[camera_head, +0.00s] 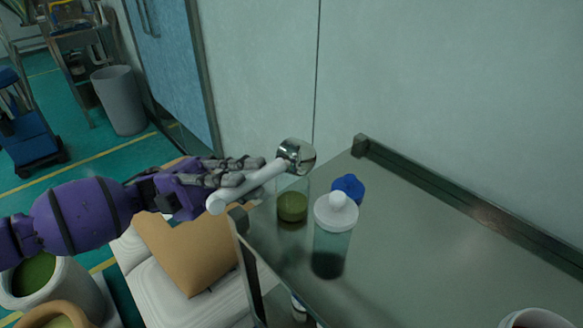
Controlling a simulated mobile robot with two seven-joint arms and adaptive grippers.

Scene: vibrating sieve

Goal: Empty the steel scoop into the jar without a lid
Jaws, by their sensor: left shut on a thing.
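My left gripper (237,177) comes in from the left and is shut on the white handle of the steel scoop (295,154). The scoop's shiny bowl is tilted above a clear jar without a lid (292,207), which stands near the left edge of the steel table. Green material lies in the bottom of this jar. The inside of the scoop's bowl is not clearly visible. A second jar (333,245) with a white knobbed lid stands just right of it and holds dark material. My right gripper is not in view.
A blue object (348,187) sits behind the lidded jar. The table (430,240) has a raised back rail and is mostly bare to the right. A white round container (535,318) shows at the lower right.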

